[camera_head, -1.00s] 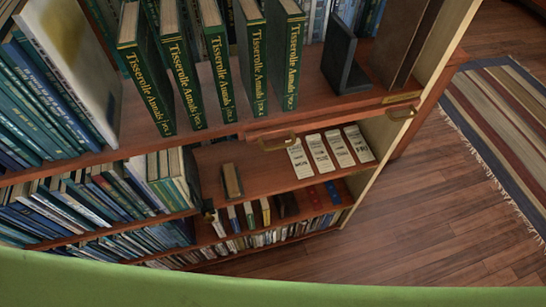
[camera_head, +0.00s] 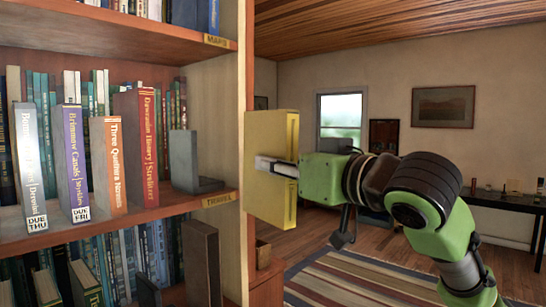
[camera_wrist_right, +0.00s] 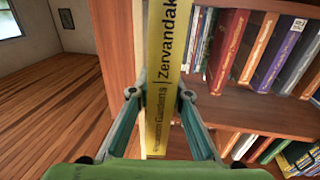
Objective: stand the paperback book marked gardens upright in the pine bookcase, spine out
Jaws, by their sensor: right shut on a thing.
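My right gripper (camera_head: 278,167) is shut on a yellow book (camera_head: 268,130), the one marked gardens, and holds it about upright. In the right wrist view the book's spine (camera_wrist_right: 165,40), reading "Gardens" and "Zervandak...", faces my wrist between the fingers (camera_wrist_right: 159,96). The bookcase, with a pale side panel (camera_head: 217,150) and reddish shelves (camera_head: 100,230), stands at left. The book is at the right end of the bookcase, outside its shelves; I cannot tell whether it touches the panel. My left gripper is not in view.
The middle shelf holds an orange book (camera_head: 108,165), a purple book (camera_head: 75,160), a red book (camera_head: 140,145) and a dark bookend (camera_head: 190,160). A shelf label (camera_head: 219,200) sits on its edge. A striped rug (camera_head: 365,280) lies on open floor at right.

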